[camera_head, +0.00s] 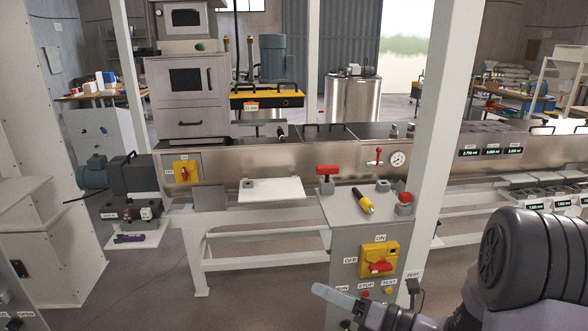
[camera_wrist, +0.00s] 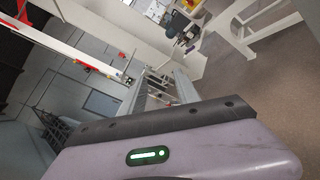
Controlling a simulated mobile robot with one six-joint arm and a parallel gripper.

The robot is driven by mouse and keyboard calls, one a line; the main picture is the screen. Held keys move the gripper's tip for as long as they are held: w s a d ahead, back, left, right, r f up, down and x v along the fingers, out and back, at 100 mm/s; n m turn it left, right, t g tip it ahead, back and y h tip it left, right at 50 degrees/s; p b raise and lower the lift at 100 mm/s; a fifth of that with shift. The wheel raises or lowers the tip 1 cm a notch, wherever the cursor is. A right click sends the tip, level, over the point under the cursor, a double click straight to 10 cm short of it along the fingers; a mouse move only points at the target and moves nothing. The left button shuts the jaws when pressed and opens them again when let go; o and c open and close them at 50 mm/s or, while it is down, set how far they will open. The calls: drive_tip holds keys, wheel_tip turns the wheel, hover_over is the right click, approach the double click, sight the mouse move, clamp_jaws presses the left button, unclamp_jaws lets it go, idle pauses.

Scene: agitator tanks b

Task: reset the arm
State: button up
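My arm enters the camera_head view from the lower right, with its dark ribbed joint housing and purple-grey links large in the corner. My gripper (camera_head: 332,295) is low in the picture, in front of the grey control pedestal (camera_head: 345,243). One pale finger points left; the rest is cut off by the bottom edge or hidden. In the camera_wrist view the purple-grey wrist body, with a lit green indicator, fills the bottom.
The pedestal carries a yellow rotary switch (camera_head: 378,260), with a red-handled device (camera_head: 327,180) and a yellow-black tool (camera_head: 363,200) on top. A white post (camera_head: 452,110) stands at its right. A long steel line (camera_head: 300,158) runs behind. Open floor (camera_head: 265,270) lies left of the pedestal.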

drive_tip(key=s+a+r+n+g+h, duration=0.1)
drive_tip(key=s+a+r+n+g, duration=0.1)
drive_tip(key=s+a+n+g, duration=0.35)
drive_tip(key=s+a+r+n+g+h, duration=0.1)
drive_tip(key=s+a+r+n+g, duration=0.15)
drive_tip(key=s+n, duration=0.65)
drive_tip(key=s+d+r+n+t+h+b, duration=0.1)
drive_tip(key=s+d+n+t+h, duration=0.2)
drive_tip(key=s+d+n+h, duration=0.5)
drive_tip(key=s+n+h, duration=0.1)
drive_tip(key=n, duration=0.7)
drive_tip(key=shift+d+r+h, duration=0.35)
drive_tip(key=shift+r+h, duration=0.05)
